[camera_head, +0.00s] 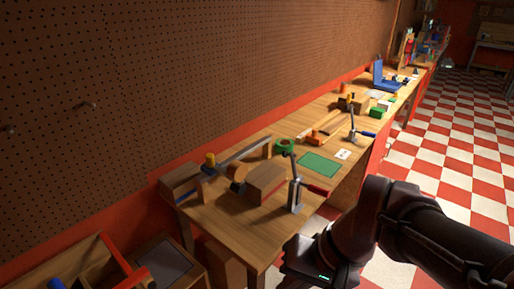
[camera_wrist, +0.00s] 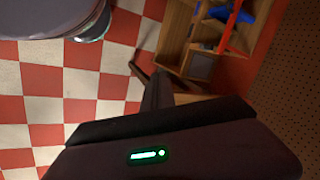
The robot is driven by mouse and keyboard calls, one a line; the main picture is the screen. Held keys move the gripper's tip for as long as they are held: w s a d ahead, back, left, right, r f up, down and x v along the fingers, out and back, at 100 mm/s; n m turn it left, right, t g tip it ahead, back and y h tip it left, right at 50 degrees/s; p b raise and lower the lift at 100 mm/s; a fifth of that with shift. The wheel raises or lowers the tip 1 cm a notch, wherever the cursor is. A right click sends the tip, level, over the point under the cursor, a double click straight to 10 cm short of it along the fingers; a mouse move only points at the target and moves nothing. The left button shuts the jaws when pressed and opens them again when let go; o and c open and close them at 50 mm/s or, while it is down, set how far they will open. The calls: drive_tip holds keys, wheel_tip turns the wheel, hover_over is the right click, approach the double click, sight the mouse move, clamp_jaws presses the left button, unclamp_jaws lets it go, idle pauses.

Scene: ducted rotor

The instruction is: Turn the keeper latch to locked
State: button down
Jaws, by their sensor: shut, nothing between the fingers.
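I cannot tell for certain which part is the keeper latch. On the wooden bench (camera_head: 240,222), a grey upright lever (camera_head: 295,185) with a black knob and a red handle stands near the front edge. My gripper is shut and empty in the wrist view (camera_wrist: 152,85), over the floor and apart from the bench fixtures. In the head view my wrist is low, in front of the bench's near end; the fingertips are not clear there.
A green mat (camera_head: 320,164), a white card (camera_head: 343,154) and a green ring (camera_head: 284,145) lie on the bench. A blue-handled lever (camera_head: 353,125) stands farther along. Open wooden bins (camera_wrist: 205,45) stand beside the bench's near end. The checkered floor (camera_head: 465,150) at right is clear.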

drive_tip(key=s+d+r+m+t+h, duration=0.2)
drive_tip(key=s+d+r+t, duration=0.1)
drive_tip(key=d+t, duration=0.1)
drive_tip(key=shift+s+d+h, duration=0.15)
drive_tip(key=shift+d+h, duration=0.15)
drive_tip(key=shift+d, duration=0.1)
idle(1.9)
